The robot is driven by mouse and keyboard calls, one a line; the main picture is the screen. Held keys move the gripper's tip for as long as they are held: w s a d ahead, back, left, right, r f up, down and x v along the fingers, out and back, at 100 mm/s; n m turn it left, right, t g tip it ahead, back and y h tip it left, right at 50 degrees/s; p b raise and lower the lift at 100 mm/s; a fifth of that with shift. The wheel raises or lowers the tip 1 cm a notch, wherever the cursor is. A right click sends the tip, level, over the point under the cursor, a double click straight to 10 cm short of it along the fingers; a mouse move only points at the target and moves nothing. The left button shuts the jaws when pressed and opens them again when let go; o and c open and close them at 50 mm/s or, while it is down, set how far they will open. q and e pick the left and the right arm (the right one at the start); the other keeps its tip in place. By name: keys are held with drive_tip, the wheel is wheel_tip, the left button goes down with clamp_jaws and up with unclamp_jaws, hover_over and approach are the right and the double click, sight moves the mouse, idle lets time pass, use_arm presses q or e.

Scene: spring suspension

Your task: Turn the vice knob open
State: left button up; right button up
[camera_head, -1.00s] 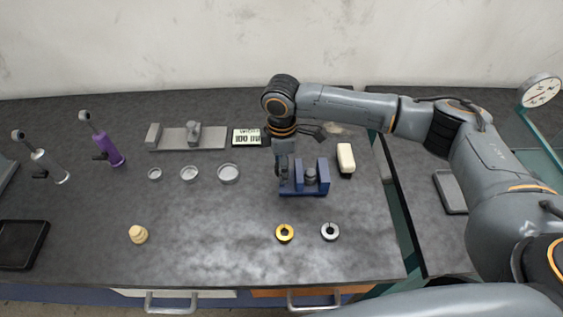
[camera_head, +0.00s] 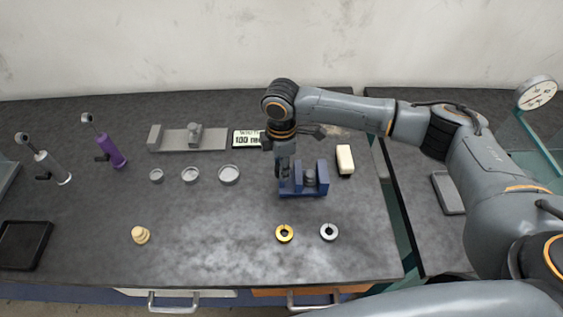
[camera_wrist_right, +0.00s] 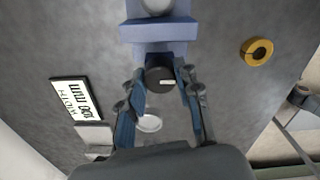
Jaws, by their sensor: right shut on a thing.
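The blue vice (camera_head: 322,176) stands on the dark bench, right of the middle in the head view. Its blue body (camera_wrist_right: 160,32) also shows at the top of the right wrist view. The vice knob (camera_wrist_right: 160,80) is a dark round piece with a short white mark, on the vice's side facing the gripper. My right gripper (camera_head: 284,178) reaches down at the vice's left side. In the right wrist view its two fingers (camera_wrist_right: 162,88) are shut on the knob, one on each side. The gripper hides the knob in the head view. My left gripper is out of view.
A black-and-white sign (camera_head: 247,139) and a white block (camera_head: 345,159) stand close to the vice. A gold ring (camera_head: 285,233) and a silver ring (camera_head: 329,232) lie in front of it. Several round dishes (camera_head: 190,174) lie to the left. The bench's front middle is clear.

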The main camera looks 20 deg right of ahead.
drive_tip(key=n+p, duration=0.2)
drive_tip(key=n, duration=0.1)
drive_tip(key=shift+r+n, duration=0.15)
drive_tip(key=shift+n, duration=0.15)
drive_tip(key=n+p, duration=0.2)
drive_tip(key=n, duration=0.2)
drive_tip(key=n+p, duration=0.1)
drive_tip(key=n, duration=0.4)
drive_tip(key=shift+s, duration=0.1)
drive_tip(key=n, duration=0.5)
drive_tip(key=shift+n, duration=0.3)
drive_tip(key=o, duration=1.1)
drive_tip(key=shift+o, duration=0.2)
drive_tip(key=shift+w+f, duration=0.2)
drive_tip(key=shift+w, duration=0.05)
drive_tip(key=shift+s, duration=0.1)
